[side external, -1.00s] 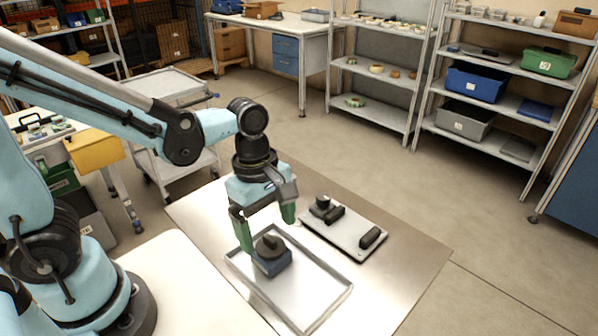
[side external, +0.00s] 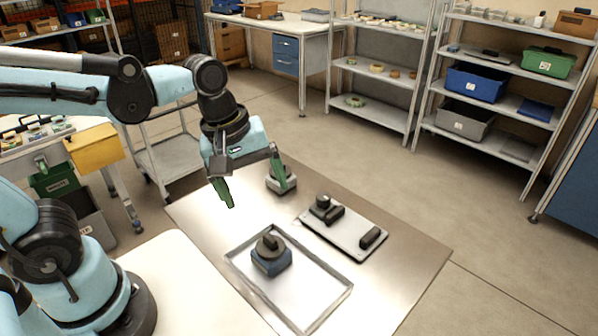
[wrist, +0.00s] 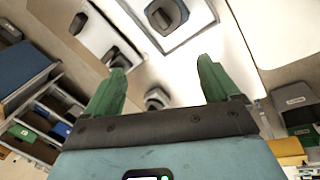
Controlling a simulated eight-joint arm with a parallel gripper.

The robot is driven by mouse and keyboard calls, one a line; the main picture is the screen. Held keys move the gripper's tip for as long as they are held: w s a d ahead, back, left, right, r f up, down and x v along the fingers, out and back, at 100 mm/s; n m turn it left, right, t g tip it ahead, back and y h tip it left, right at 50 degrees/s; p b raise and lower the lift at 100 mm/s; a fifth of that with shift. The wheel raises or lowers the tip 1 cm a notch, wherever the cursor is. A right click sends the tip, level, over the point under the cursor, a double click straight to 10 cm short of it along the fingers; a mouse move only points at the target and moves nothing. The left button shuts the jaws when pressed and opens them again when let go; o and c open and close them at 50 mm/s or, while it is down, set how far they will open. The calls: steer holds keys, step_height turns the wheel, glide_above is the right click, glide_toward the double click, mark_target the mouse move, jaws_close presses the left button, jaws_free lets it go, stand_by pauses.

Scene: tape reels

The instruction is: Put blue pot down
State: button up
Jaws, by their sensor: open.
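A pale board (side external: 350,241) with several black pieces lies right of and behind the tray. The metal table top (side external: 410,262) is bare to the right. Shelves (side external: 500,90) with bins stand at the back right, and a cart (side external: 172,158) stands behind my arm.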

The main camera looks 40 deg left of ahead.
steer(key=a+m+t, duration=0.1)
steer(key=m, duration=0.3)
steer(key=a+m+t, duration=0.2)
steer(key=m, duration=0.2)
steer(key=a+m+t+y, duration=0.1)
steer(key=m, duration=0.3)
steer(key=shift+w+a+r+t, duration=0.25)
steer(key=shift+a+t, duration=0.05)
steer(key=shift+a, duration=0.1)
